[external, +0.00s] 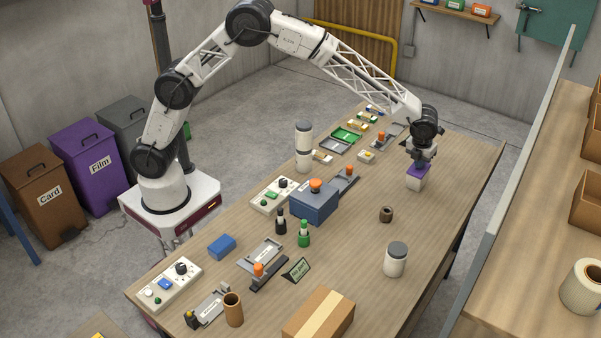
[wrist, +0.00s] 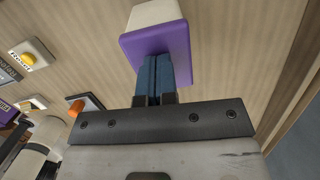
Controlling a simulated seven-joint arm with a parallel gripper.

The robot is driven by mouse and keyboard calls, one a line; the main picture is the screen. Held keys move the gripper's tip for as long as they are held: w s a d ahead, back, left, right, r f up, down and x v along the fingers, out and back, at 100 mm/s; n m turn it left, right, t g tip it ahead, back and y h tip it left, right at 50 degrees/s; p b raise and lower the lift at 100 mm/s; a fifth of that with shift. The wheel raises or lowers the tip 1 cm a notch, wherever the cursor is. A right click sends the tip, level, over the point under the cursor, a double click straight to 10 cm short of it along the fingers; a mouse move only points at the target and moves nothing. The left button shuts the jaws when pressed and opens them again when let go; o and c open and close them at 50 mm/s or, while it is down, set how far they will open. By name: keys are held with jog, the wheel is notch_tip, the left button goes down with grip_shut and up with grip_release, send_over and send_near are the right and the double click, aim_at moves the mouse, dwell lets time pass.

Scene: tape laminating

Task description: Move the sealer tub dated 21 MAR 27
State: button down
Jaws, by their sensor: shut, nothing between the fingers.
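A white tub with a purple lid (external: 416,176) stands at the far right part of the workbench. My gripper (external: 421,162) is directly above or at its lid, pointing down. In the wrist view the purple lid (wrist: 176,40) lies right at my blue fingertips (wrist: 155,75), which are together with nothing between them. I cannot tell whether they touch the lid. A white tub with a grey lid (external: 395,260) stands nearer, at the right. White containers with a grey top (external: 303,140) stand at the back left. No date is readable on any of them.
A small brown cup (external: 386,214) stands between the purple-lidded and grey-lidded tubs. A cardboard box (external: 318,315) is at the front edge. A blue machine (external: 313,204), bottles and control panels fill the bench's left side. Bare wood lies around the purple-lidded tub.

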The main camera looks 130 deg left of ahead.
jog(key=d, duration=0.3)
jog(key=s+d+f, duration=0.1)
jog(key=d, duration=0.3)
jog(key=d+f, duration=0.1)
jog(key=d, duration=0.3)
jog(key=shift+s+d+f, duration=0.1)
jog(key=shift+s+f, duration=0.05)
jog(key=shift+s, duration=0.2)
jog(key=shift+r, duration=0.85)
jog(key=shift+w+r, duration=0.1)
jog(key=shift+r, duration=0.05)
jog(key=d, duration=0.7)
jog(key=s+d+r, duration=0.1)
jog(key=d, duration=0.3)
jog(key=shift+s+d, duration=0.1)
jog(key=shift+d, duration=0.2)
